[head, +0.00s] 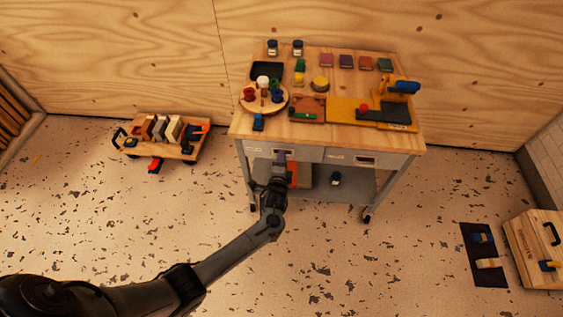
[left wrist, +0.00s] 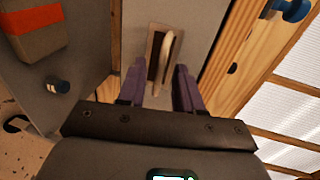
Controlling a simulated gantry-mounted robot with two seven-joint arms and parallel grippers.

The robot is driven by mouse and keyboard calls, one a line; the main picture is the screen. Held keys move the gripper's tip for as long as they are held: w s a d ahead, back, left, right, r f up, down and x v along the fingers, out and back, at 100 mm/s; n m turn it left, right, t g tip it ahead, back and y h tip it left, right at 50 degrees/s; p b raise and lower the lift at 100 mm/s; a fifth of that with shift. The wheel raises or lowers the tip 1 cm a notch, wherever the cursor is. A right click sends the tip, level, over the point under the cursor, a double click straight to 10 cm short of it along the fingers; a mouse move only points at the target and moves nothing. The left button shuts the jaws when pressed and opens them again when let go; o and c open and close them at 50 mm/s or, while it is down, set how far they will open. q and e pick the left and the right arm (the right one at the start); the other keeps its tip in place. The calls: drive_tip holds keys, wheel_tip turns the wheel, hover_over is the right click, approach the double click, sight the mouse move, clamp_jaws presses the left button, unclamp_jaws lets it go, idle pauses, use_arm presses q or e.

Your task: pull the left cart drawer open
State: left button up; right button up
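The cart's left drawer (head: 260,148) has a pale grey front, which looks flush with the neighbouring right drawer (head: 339,156). In the left wrist view the drawer front (left wrist: 187,14) fills the upper middle. Its pale bar handle (left wrist: 166,55) stands before a dark recess. My right gripper is not in view.
The cart's wooden top (head: 240,128) holds jars, a round peg tray (head: 284,104) and colored blocks. Under the drawers, a lower shelf (head: 325,193) holds a small jar (head: 336,179) and a red-orange item (head: 293,172). A low wheeled trolley (head: 133,147) stands left. The floor before the cart is clear.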

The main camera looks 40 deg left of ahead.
use_arm(q)
drive_tip(key=shift+w+a, duration=0.1)
drive_tip(key=shift+w, duration=0.05)
clamp_jaws()
idle(1.4)
